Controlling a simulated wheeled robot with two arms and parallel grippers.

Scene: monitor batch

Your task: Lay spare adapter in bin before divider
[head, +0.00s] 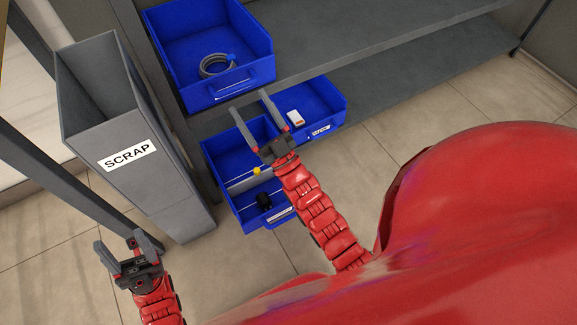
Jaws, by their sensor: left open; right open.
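A small black object (263,200), perhaps the spare adapter, lies in the front part of the lower left blue bin (222,170). A thin pale strip (243,182), perhaps the divider, crosses this bin behind the black object. A small yellow item (257,170) shows near the strip. My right gripper (249,104) is open and empty, with its fingers spread above the back of the lower bins; its wrist hides part of them. My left gripper (122,242) is open and empty at the lower left, in front of the scrap bin.
An upper blue bin (180,88) on the grey shelf (320,62) holds a coiled grey cable (213,66) with a blue part. Another lower blue bin (333,103) holds a white item (296,118). A tall grey SCRAP bin (135,185) stands left. The floor in front is clear.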

